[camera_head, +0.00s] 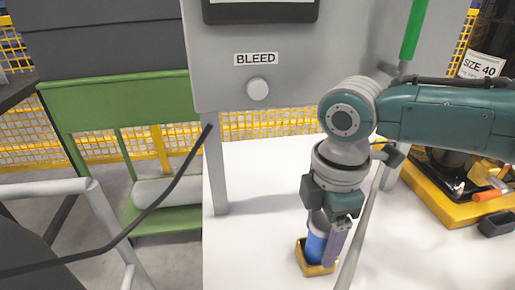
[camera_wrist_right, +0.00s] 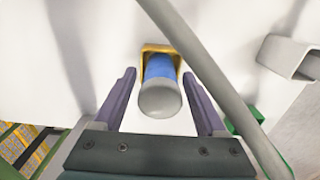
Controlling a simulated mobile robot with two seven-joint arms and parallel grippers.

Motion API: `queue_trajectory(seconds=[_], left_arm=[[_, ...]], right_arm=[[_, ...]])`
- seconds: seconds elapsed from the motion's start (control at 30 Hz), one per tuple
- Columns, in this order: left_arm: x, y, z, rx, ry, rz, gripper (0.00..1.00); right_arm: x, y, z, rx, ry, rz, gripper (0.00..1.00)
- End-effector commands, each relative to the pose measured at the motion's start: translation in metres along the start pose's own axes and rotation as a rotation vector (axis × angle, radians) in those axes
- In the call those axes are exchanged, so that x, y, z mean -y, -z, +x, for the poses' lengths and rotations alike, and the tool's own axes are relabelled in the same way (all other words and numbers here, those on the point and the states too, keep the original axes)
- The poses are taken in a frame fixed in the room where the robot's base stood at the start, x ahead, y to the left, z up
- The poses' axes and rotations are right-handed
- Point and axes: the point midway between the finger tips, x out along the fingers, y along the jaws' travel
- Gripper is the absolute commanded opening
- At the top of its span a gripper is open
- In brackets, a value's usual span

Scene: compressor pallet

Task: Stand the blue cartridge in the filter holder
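The blue cartridge (camera_head: 316,246) stands with its lower end in the yellow filter holder (camera_head: 303,264) on the white surface, below my right gripper (camera_head: 325,240). In the right wrist view the cartridge (camera_wrist_right: 160,70) shows its rounded grey end towards the camera, and the yellow holder (camera_wrist_right: 147,50) frames its far end. The purple fingers of my right gripper (camera_wrist_right: 158,74) are spread on either side of the cartridge, with a visible gap on both sides. In the head view the fingers and wrist partly hide the cartridge. My left gripper is not in view.
A thin grey rod (camera_wrist_right: 200,65) crosses close by on the gripper's right. A grey cabinet marked BLEED (camera_head: 225,75) stands behind on a leg (camera_head: 215,165). A yellow tray (camera_head: 440,205) with tools lies at the right. The white surface (camera_head: 255,220) left of the holder is clear.

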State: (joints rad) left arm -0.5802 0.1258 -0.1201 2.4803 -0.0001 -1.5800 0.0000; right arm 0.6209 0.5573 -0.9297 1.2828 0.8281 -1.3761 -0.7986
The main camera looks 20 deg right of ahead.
Motion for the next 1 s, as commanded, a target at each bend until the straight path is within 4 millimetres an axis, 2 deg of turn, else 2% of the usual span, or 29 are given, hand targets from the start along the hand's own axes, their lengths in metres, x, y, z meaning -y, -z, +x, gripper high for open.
queue_trajectory(seconds=[0.07, 0.37, 0.47, 0.8, 1.0], left_arm=[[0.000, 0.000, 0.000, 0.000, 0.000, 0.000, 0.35], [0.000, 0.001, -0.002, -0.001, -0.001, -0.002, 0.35], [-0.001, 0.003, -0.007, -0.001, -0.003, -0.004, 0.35], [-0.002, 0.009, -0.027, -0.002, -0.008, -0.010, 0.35], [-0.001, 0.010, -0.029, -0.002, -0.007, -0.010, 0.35]], right_arm=[[0.000, 0.000, 0.000, 0.000, 0.000, 0.000, 0.84], [0.000, -0.001, -0.004, 0.001, 0.001, 0.000, 0.84], [-0.001, 0.000, -0.017, -0.001, -0.002, 0.000, 0.84], [-0.001, 0.000, -0.083, 0.000, -0.003, -0.001, 0.84], [0.000, 0.000, -0.099, 0.000, 0.000, 0.001, 0.84]])
